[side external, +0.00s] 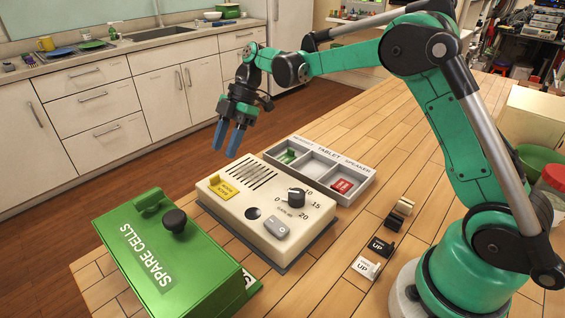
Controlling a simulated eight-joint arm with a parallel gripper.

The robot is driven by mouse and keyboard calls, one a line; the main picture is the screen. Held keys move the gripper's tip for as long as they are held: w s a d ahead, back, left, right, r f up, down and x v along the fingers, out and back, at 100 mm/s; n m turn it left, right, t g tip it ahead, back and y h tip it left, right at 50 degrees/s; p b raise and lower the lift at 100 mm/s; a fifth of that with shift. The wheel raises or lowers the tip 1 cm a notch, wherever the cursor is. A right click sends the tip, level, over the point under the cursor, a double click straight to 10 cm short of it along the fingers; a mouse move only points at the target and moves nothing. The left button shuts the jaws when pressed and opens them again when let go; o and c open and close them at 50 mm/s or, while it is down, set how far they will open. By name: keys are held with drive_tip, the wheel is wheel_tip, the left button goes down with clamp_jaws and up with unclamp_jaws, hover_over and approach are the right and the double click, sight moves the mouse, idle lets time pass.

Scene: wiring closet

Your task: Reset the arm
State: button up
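My teal arm reaches in from the right. My gripper (228,146) hangs in the air above the back left of the beige device, its two blue fingers pointing down with a gap between them. Nothing shows between the fingers, and they touch nothing.
The beige device (318,226) has a dial, a yellow tag and a grey switch. Behind it, a grey tray (318,167) holds green and red pieces. A green SPARE CELLS box (200,278) stands front left. Small black and white blocks (381,246) lie near my base. Wooden tabletop (375,130) behind is clear.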

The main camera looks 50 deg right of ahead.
drive_tip(key=shift+s+r, duration=0.2)
drive_tip(key=shift+r, duration=0.05)
drive_tip(key=s+r+m+t+h, duration=0.1)
drive_tip(key=s+m+t+h, duration=0.1)
drive_tip(key=s+m, duration=0.3)
drive_tip(key=s+d+r+m+t+h, duration=0.1)
drive_tip(key=s+m+t+h, duration=0.1)
drive_tip(key=s+m, duration=0.3)
drive_tip(key=s+d+r+m+t+h, duration=0.1)
drive_tip(key=s+m+t+h, duration=0.1)
drive_tip(key=s+m, duration=0.3)
drive_tip(key=shift+s+d+r+m, duration=0.15)
drive_tip(key=shift+s+d+m, duration=0.15)
drive_tip(key=shift+m, duration=0.6)
drive_tip(key=shift+s+d+f+m+t, duration=0.1)
drive_tip(key=shift+s+f+m+t, duration=0.25)
drive_tip(key=shift+s+m+t, duration=0.2)
drive_tip(key=shift+w, duration=0.1)
